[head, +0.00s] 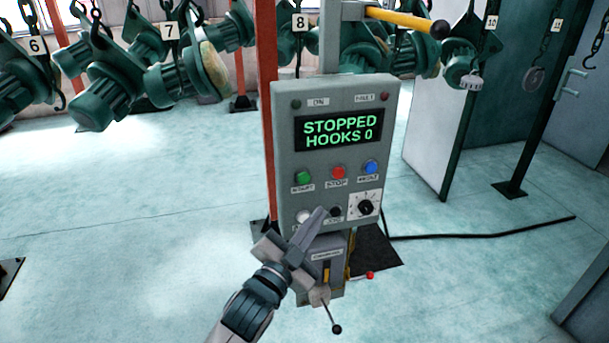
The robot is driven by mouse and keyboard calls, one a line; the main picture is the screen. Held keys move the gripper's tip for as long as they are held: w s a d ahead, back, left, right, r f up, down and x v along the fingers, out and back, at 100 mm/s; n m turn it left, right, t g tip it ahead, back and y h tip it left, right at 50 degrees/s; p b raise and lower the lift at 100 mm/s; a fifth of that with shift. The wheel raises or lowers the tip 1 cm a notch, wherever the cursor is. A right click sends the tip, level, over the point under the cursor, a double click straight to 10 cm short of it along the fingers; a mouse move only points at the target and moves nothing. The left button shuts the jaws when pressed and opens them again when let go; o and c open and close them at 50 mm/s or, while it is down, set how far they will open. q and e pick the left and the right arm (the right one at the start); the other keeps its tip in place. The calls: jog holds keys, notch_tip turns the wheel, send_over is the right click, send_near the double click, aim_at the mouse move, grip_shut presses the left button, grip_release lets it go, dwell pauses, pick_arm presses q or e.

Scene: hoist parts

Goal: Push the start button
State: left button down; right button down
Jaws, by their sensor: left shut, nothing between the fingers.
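The start button (303,177) is a green round button at the left of the button row on a grey control panel (288,140). A label that reads START sits below it. The panel's display (339,130) reads "STOPPED HOOKS 0" in green. My left gripper (318,213) is shut and empty, in front of the panel's lower part. Its tip appears below and a little right of the start button, apart from it in the picture. The gripper partly hides the lower row of controls. My right gripper is not in view.
A red stop button (338,172) and a blue button (371,167) are right of the green one. A black rotary knob (366,207) sits below. A yellow lever (400,20) juts out above the panel. Green machine parts (105,85) hang behind. The floor at left is clear.

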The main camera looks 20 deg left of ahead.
aim_at(304, 178)
pick_arm(q)
jog(key=shift+s+r, duration=0.15)
jog(key=shift+r, duration=0.4)
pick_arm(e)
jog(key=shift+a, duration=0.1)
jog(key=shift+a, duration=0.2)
